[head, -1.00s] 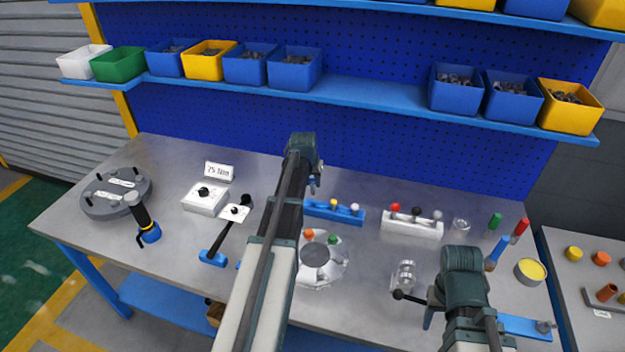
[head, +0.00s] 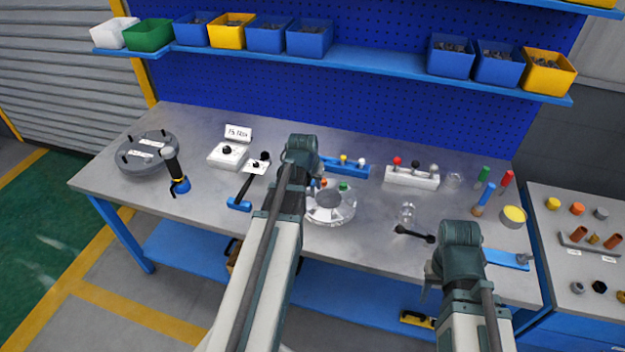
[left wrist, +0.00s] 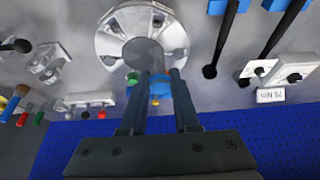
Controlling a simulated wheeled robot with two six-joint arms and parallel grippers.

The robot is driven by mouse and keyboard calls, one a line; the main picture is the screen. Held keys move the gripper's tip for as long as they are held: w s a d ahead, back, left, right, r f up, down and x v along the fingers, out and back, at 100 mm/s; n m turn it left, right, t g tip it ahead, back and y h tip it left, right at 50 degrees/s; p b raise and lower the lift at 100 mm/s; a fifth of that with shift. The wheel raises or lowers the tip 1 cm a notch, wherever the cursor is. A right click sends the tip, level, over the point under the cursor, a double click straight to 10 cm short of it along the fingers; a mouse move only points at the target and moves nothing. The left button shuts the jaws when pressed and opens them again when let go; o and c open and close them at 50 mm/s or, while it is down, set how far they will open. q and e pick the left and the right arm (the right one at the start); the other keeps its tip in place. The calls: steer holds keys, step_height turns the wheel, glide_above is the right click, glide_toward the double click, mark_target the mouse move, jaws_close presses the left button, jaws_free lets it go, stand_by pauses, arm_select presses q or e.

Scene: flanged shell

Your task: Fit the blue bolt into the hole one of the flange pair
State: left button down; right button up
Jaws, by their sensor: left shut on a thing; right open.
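The round silver flange (head: 332,214) lies on the bench with a grey disc in its middle. In the head view, an orange bolt (head: 324,183) and a green bolt (head: 343,187) stand at its far rim. The left wrist view shows the flange (left wrist: 112,42) just beyond the fingertips, with the green bolt (left wrist: 132,78) beside them. My left gripper (left wrist: 162,78) is shut on the blue bolt (left wrist: 160,88), at or over the flange's rim. I cannot tell whether the bolt is in a hole. My right gripper (head: 430,276) is open and empty near the front edge.
A blue-handled wrench (head: 240,203) lies left. Bench between wrench and grey disc fixture (head: 149,155) is partly free.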

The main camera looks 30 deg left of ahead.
arm_select(q)
steer(key=shift+f, duration=0.2)
step_height(320, 180, down, 6)
steer(key=b, duration=0.5)
steer(key=shift+r+b, duration=0.25)
steer(key=shift+b, duration=0.15)
steer(key=shift+f+b, duration=2.2)
stand_by(0.9)
steer(key=c, duration=0.6)
jaws_free()
steer(key=shift+r, duration=0.1)
steer(key=p, duration=1.3)
glide_toward(312, 193)
steer(key=f, duration=0.2)
steer(key=shift+s+f, duration=0.35)
steer(key=shift+f, duration=0.05)
steer(key=shift+d, duration=0.15)
